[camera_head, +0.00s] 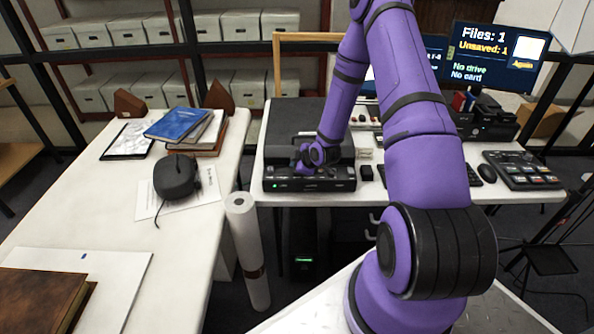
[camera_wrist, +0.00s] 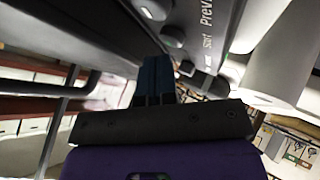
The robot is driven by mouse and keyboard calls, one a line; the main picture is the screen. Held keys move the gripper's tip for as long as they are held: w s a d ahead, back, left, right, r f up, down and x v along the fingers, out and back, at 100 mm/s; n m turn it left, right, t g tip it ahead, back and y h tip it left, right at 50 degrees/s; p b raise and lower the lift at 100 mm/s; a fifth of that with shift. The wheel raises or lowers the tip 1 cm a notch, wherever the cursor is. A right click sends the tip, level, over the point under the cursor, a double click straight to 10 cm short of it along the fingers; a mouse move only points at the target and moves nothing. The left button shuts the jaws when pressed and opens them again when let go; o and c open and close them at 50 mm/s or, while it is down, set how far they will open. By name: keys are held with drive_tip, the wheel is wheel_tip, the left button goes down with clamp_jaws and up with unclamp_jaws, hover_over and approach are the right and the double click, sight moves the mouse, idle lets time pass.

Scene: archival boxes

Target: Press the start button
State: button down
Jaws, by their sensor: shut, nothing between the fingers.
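A black scanner-like machine (camera_head: 290,115) stands on the left part of the white table behind my arm. Its front panel (camera_head: 330,186) carries a green light at the left. In the wrist view the panel (camera_wrist: 235,22) fills the top, with "Start" and "Prev…" lettering. A dark round button (camera_wrist: 172,37) sits nearest the "Start" lettering, with other dark buttons along the row. My gripper (camera_wrist: 156,60) is shut and empty, its fingertips close to the panel just below that button. Contact cannot be told. In the head view my wrist hides much of the machine's front.
A monitor (camera_head: 495,58) reads "Files: 1, Unsaved: 1, No drive, No card". A button console (camera_head: 522,170) and mouse (camera_head: 495,156) lie at the right. A rolled sheet (camera_head: 247,240) stands between the tables. The left table (camera_head: 180,250) holds books and a dark device (camera_head: 176,177).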

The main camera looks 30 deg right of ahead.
drive_tip(key=shift+f, duration=0.45)
idle(0.9)
drive_tip(key=shift+r, duration=0.9)
drive_tip(key=shift+r, duration=2.5)
drive_tip(key=shift+r, duration=0.1)
